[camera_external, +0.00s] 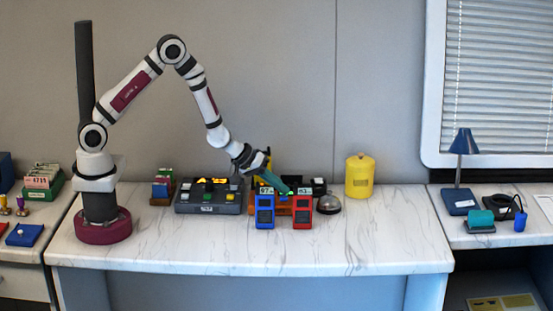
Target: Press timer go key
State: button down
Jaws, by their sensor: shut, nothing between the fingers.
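My gripper (286,190) reaches down from the upper left, with its green fingers shut and empty. Its tips are just above or behind the gap between a blue device (264,212) and a red device (302,212), which stand side by side near the middle of the counter. I cannot tell whether the tips touch anything. A grey console (209,201) with coloured keys and a small front label sits to the left of the gripper. Small number displays show behind the fingers, partly hidden. Which of these is the timer, and which key is its go key, is too small to read.
A silver bell (328,204) stands just right of the red device, and a yellow canister (359,176) behind it to the right. A small block stack (162,187) is left of the console. The counter's front strip (240,255) and right end are clear.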

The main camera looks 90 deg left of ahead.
aim_at(280, 201)
jog(key=shift+f, duration=0.5)
dwell(0.6)
jog(key=shift+r, duration=0.9)
jog(key=shift+r, duration=2.5)
